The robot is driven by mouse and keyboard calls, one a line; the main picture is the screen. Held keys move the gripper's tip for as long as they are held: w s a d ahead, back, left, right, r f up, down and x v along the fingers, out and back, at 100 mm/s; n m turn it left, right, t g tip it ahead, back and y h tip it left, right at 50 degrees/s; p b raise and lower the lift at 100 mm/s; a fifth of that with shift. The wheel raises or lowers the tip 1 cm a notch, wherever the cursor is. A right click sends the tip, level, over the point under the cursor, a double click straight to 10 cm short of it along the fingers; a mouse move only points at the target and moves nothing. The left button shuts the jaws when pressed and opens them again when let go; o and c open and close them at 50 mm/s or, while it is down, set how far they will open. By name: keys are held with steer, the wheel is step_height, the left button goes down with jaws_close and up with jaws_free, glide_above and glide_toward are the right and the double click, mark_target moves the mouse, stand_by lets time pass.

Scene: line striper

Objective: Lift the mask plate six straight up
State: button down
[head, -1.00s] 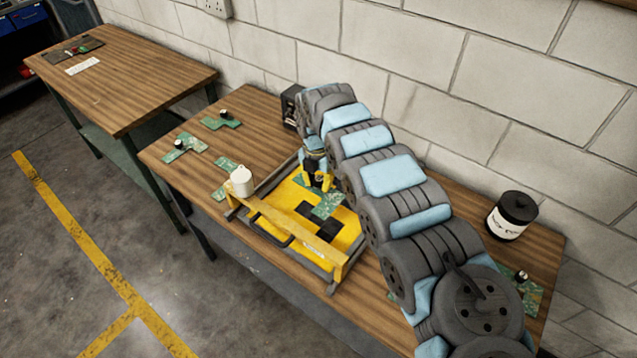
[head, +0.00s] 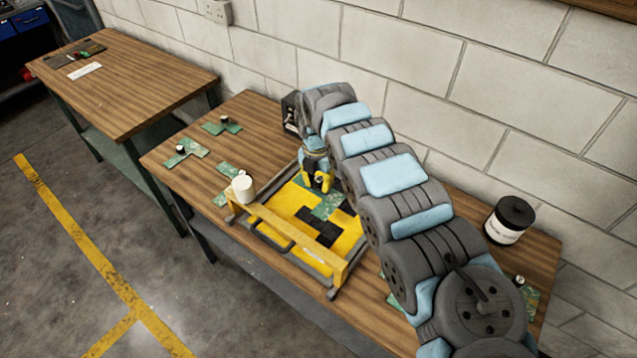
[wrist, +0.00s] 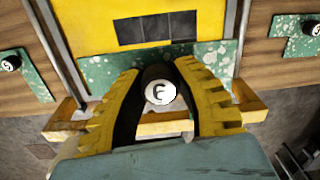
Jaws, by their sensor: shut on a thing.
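Mask plate six is a green speckled plate (head: 328,206) with a black knob whose white top bears a mark that looks like a six (wrist: 160,92). My gripper (head: 318,183) is shut on the knob, with a yellow ribbed finger on each side of it in the wrist view (wrist: 160,74). The plate (wrist: 100,68) shows beyond the fingers, partly hidden by them. It is over the yellow bed (head: 288,200), beside black squares (head: 322,236). I cannot tell the exact gap beneath the plate.
Other green plates (head: 185,152) lie on the table at left. A black-lidded pot (head: 510,220) stands right of my arm, and the wall is behind.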

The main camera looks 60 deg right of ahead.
mark_target(318, 179)
steer(key=shift+r+p, duration=3)
steer(key=shift+r, duration=1.95)
